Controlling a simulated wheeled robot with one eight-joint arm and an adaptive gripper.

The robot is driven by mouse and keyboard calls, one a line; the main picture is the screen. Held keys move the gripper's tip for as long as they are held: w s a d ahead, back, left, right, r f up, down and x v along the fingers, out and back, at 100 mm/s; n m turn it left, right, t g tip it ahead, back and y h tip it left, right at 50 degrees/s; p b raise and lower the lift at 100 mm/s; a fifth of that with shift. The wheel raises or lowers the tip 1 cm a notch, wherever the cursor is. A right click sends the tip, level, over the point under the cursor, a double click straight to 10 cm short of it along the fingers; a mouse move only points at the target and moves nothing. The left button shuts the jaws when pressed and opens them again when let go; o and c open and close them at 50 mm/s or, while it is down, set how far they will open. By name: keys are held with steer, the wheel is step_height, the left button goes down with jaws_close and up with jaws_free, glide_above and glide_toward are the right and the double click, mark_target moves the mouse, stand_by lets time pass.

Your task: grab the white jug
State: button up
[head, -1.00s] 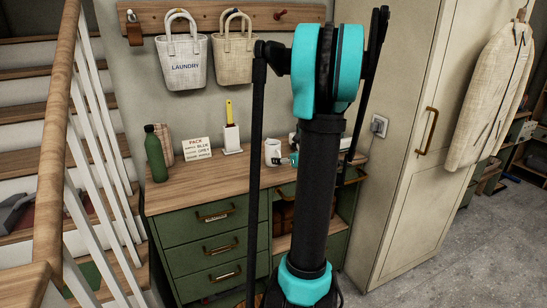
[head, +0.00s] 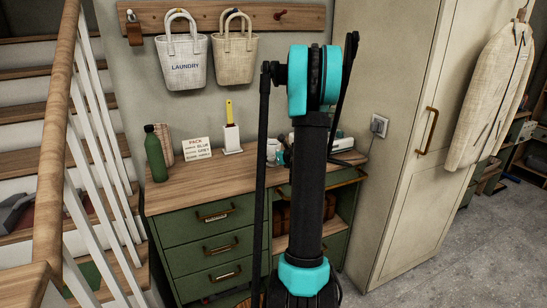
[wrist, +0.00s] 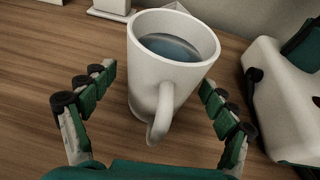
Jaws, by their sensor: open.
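The white jug (wrist: 170,70) stands upright on the wooden bench top (wrist: 35,75), with bluish liquid inside and its handle pointing towards my wrist camera. In the wrist view my gripper (wrist: 157,80) is open, one finger on each side of the jug. The left finger is apart from it; the right fingertip is close to its wall, and I cannot tell if they touch. In the head view the jug (head: 272,150) is partly hidden by my arm and gripper (head: 284,156).
A white and green object (wrist: 285,95) stands close on the right. Behind the jug is a white holder with a yellow-handled brush (head: 230,130). A sign card (head: 197,149) and a green bottle (head: 155,153) stand further left, with bare bench top in front of them.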

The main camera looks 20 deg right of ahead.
steer(key=c, duration=1.5)
steer(key=shift+r, duration=0.15)
